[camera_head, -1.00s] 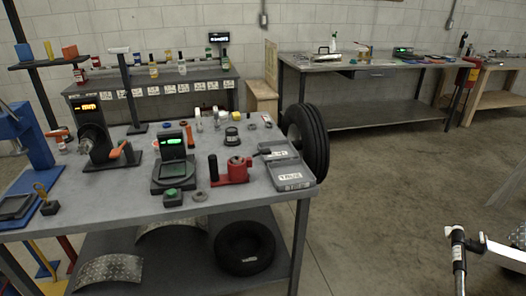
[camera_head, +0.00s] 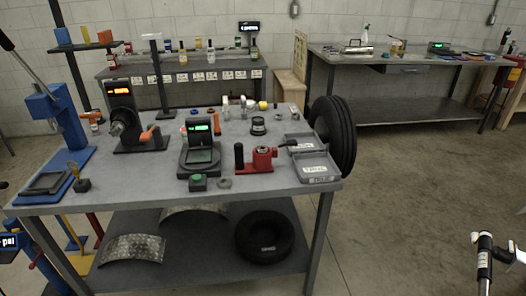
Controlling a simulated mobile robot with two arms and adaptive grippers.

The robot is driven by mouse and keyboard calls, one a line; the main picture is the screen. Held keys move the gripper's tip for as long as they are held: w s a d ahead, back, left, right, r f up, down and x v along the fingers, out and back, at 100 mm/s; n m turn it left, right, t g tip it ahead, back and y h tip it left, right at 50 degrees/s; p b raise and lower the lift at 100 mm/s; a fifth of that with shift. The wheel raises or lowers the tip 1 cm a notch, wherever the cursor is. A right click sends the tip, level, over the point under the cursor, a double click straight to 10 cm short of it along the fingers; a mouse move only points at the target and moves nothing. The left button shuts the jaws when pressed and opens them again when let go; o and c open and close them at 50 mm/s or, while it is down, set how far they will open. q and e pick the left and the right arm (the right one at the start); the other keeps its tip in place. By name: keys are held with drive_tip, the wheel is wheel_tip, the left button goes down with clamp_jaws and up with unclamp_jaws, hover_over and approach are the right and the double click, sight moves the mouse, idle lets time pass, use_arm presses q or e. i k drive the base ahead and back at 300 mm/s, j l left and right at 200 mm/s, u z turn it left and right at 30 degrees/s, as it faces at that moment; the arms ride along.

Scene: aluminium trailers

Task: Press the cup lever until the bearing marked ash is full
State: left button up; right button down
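A red device (camera_head: 264,160) with a round cup-like body and a black upright post stands near the front right of the grey workbench (camera_head: 120,193). A dark handle reaches from it to the right. I cannot tell for sure whether this is the cup lever. A grey ring (camera_head: 224,184), perhaps a bearing, lies on the bench's front edge. A dark round piece (camera_head: 258,125) and several small ring or cylinder shapes stand farther back. No marking "ash" can be read on any of them.
A scale with a green display (camera_head: 200,155), a green button box (camera_head: 198,182), grey trays (camera_head: 314,166) and a blue press (camera_head: 58,128) share the bench. A tyre (camera_head: 334,136) stands at its right end. Open floor (camera_head: 420,190) lies to the right.

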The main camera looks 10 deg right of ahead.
sight(289, 142)
drive_tip(key=i+j+z, duration=0.15)
drive_tip(key=i+j, duration=0.15)
drive_tip(key=i+j+z, duration=0.1)
drive_tip(key=i+j, duration=0.2)
drive_tip(key=i+j+z, duration=0.25)
drive_tip(key=i+j, duration=0.25)
drive_tip(key=j, duration=0.25)
drive_tip(key=i+j+z, duration=0.25)
drive_tip(key=i+j, duration=0.2)
drive_tip(key=j, duration=0.35)
